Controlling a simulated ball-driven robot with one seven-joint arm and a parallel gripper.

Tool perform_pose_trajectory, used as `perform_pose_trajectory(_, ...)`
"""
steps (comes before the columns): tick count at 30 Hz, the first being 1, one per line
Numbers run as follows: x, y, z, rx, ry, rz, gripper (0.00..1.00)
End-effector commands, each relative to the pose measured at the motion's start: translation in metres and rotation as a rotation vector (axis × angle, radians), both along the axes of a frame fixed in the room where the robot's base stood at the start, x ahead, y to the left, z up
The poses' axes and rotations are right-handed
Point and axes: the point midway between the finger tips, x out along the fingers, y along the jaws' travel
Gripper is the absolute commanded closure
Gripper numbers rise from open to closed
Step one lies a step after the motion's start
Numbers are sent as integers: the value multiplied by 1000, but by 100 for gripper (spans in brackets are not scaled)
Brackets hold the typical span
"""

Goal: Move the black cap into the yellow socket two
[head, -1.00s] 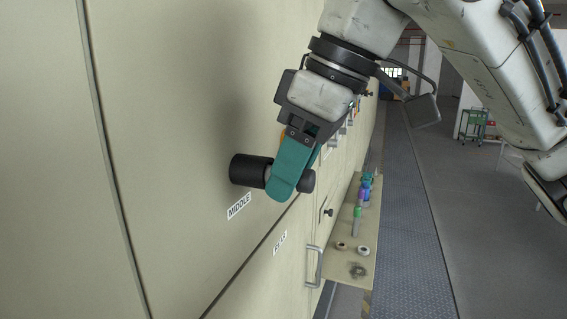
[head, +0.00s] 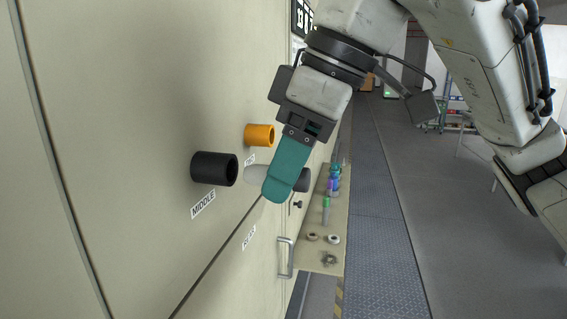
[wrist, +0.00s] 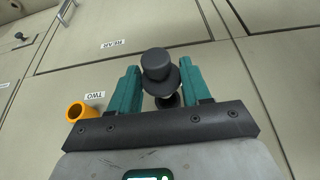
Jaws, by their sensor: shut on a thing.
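My gripper (head: 281,186) is shut on the black cap (head: 304,180), which has a dark knob and a pale grey plug end toward the wall. In the wrist view the cap (wrist: 160,70) sits between the two teal fingers. The plug end is apart from the black socket's mouth and to its right in the head view. The yellow socket two (head: 258,134) sticks out of the wall, above and slightly left of the fingers. In the wrist view the yellow socket (wrist: 80,111) is left of the fingers, by a TWO label.
The black socket (head: 213,168) sits above a MIDDLE label (head: 203,204). A REAR label (head: 249,237) and a door handle (head: 286,258) are lower on the wall. A shelf (head: 311,262) holds rings and coloured items. The floor at right is clear.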

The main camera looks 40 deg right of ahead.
Motion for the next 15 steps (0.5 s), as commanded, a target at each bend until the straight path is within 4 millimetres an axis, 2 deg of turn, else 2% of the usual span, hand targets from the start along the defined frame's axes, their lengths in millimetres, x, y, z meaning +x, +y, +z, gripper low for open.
perform_pose_trajectory(15, -53, -39, 2, 1, -2, -4, 85)
